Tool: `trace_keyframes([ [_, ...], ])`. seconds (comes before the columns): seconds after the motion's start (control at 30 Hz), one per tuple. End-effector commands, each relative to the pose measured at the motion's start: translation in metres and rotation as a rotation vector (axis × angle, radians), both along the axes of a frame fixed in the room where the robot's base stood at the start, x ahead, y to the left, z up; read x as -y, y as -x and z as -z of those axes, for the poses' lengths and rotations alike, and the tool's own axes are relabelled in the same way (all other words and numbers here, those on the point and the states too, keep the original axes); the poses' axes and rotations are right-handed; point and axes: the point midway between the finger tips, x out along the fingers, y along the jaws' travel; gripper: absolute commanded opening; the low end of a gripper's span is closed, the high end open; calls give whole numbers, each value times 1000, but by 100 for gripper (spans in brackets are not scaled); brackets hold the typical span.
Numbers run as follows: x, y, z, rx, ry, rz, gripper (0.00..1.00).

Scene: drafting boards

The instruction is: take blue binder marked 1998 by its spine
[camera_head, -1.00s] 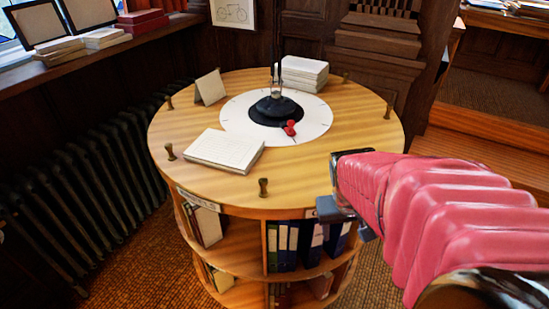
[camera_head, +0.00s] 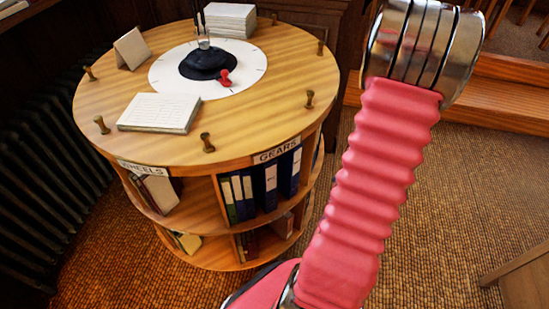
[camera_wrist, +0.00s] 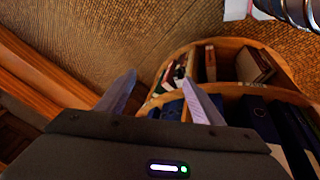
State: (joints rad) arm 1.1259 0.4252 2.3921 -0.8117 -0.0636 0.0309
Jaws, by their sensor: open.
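Several blue binders (camera_head: 265,188) stand upright in the upper shelf of a round wooden bookcase, under the GEARS label (camera_head: 277,150). Their spines face out; I cannot read 1998 on any of them. In the wrist view, dark blue binders show at lower right (camera_wrist: 262,118) and partly behind the fingers (camera_wrist: 172,109). In the head view my pink-sleeved arm is in front at right, and the gripper itself is not seen.
The round bookcase top (camera_head: 240,110) holds a paper stack (camera_head: 160,112), a red-knobbed dial (camera_head: 225,78) and brass pegs (camera_head: 207,143) along its rim. A radiator (camera_head: 40,170) stands at left. Open carpet (camera_head: 440,200) lies at right, with a wooden step (camera_head: 510,95) behind.

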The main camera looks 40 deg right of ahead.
Motion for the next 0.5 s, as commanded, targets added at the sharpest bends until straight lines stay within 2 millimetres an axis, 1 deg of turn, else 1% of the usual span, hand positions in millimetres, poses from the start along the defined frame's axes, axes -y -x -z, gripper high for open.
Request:
trace_keyframes([
  [0.03, 2, 2, 13, 27, -10, -21, 61],
  [0.2, 1, -8, 44, 166, -26, -123, 61],
  [0.3, -5, -21, 53, 267, -35, -190, 61],
  [0.37, -11, -29, 55, 332, -43, -230, 61],
  [0.5, -28, -52, 50, 496, -59, -325, 61],
])
